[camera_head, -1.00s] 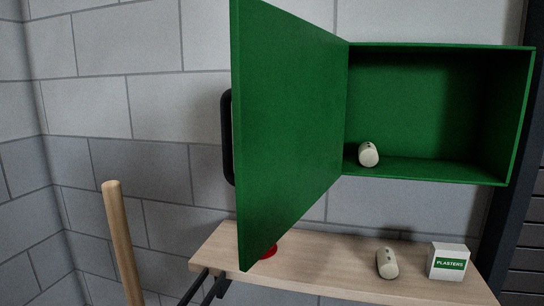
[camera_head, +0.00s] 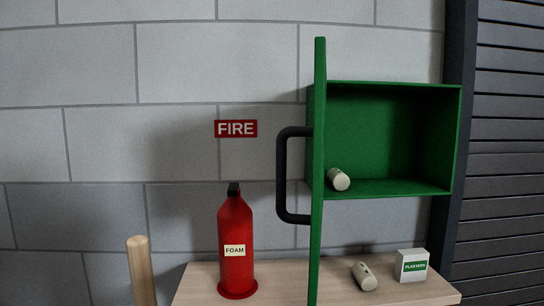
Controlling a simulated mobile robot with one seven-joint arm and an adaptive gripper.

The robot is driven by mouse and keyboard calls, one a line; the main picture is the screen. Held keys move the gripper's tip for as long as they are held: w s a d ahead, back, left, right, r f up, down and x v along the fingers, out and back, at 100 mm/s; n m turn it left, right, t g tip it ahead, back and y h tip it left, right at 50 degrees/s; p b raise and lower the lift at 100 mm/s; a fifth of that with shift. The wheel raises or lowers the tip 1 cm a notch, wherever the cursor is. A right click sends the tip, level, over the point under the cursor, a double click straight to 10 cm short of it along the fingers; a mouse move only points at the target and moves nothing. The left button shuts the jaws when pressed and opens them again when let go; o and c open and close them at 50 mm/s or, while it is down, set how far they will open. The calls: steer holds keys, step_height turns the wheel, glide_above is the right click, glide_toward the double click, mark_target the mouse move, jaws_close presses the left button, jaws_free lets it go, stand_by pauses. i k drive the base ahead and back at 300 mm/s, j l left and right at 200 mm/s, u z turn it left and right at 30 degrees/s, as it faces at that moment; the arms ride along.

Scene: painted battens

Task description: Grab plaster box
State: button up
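The plaster box (camera_head: 412,266) is a small white box with a green label reading PLASTERS. It stands upright near the right end of a pale wooden shelf (camera_head: 200,288), below the open green cabinet (camera_head: 388,140). My gripper is not in view in the head camera.
The cabinet door (camera_head: 319,170) stands open, seen nearly edge-on, with a black handle (camera_head: 282,175) on its left. Cream cylinders lie in the cabinet (camera_head: 339,180) and on the shelf (camera_head: 364,276) left of the box. A red foam extinguisher (camera_head: 235,235) stands left; a wooden pole (camera_head: 141,270) rises beyond it.

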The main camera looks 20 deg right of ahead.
mark_target(411, 264)
steer(key=i+j, duration=0.1)
steer(key=j, duration=0.5)
steer(key=i+j, duration=0.1)
steer(key=j, duration=0.55)
steer(key=j+z, duration=0.1)
steer(key=z, duration=0.3)
steer(key=j+z, duration=0.1)
steer(key=z, duration=0.3)
steer(key=j+z, duration=0.1)
steer(key=z, duration=0.3)
steer(key=j+z, duration=0.1)
steer(key=z, duration=0.3)
steer(key=l+u, duration=0.15)
steer(key=l, duration=1)
steer(key=i+l+u, duration=0.1)
steer(key=l, duration=0.3)
steer(key=i+l+u, duration=0.1)
steer(key=l, duration=0.3)
steer(key=l+u, duration=0.1)
steer(key=l, duration=0.3)
steer(key=i+l+u, duration=0.1)
steer(key=l, duration=0.3)
steer(key=i+l+u, duration=0.15)
steer(key=l, duration=0.25)
steer(key=i+l+u, duration=0.1)
steer(key=l, duration=0.3)
steer(key=i, duration=0.05)
